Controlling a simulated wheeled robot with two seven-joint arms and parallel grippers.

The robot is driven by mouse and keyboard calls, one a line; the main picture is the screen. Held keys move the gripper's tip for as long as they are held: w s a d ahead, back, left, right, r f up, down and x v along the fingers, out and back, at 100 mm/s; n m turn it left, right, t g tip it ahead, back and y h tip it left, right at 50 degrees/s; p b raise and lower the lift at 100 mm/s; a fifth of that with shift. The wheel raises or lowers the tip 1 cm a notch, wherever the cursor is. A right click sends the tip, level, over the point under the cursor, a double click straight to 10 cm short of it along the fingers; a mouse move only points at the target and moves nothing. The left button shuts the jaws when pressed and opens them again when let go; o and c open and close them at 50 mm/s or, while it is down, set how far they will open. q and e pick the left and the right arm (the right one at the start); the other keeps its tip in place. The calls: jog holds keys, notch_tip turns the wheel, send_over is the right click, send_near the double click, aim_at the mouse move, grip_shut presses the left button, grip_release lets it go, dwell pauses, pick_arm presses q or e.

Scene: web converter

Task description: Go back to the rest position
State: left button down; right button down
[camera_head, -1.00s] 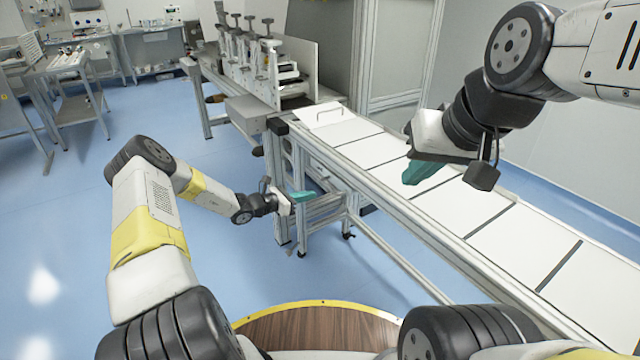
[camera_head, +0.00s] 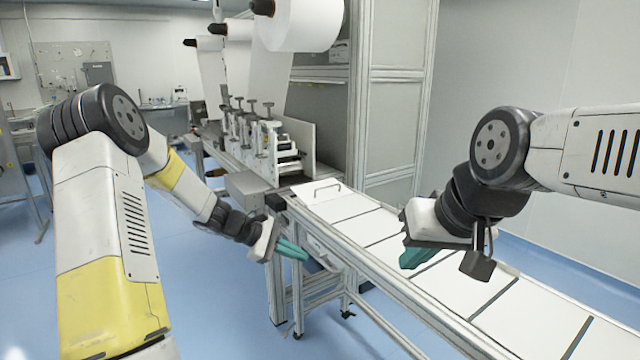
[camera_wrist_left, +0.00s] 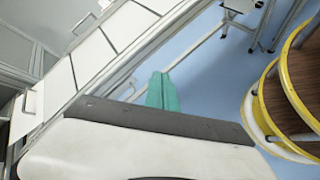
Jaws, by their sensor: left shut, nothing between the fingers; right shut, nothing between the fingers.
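My left gripper (camera_head: 292,250) is in the middle of the head view, beside the near side of the long machine table. Its teal fingers are shut with nothing between them. They also show closed together in the left wrist view (camera_wrist_left: 162,92), with blue floor beyond. My right gripper (camera_head: 416,258) is at the right of the head view, above the white panels of the table. Its teal fingers point down and left, shut and empty.
The long machine table (camera_head: 365,232) with white panels runs from the centre to the lower right. White paper rolls (camera_head: 300,22) and a press unit (camera_head: 268,140) stand at the back. Blue floor (camera_head: 215,310) is open at lower left.

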pick_arm(q)
jog(key=s+a+r+m+t+y, duration=0.1)
jog(key=s+r+m, duration=0.3)
jog(key=s, duration=0.5)
jog(key=s+a+r+m+t+y, duration=0.1)
jog(key=s+a+r+m+y, duration=0.3)
jog(key=s+r, duration=0.4)
jog(key=s+a+r+m+t+y, duration=0.1)
jog(key=s+a+r+m+y, duration=0.2)
jog(key=s, duration=0.8)
notch_tip(320, 180, up, 4)
jog(key=m, duration=0.2)
jog(key=shift+m+t, duration=0.3)
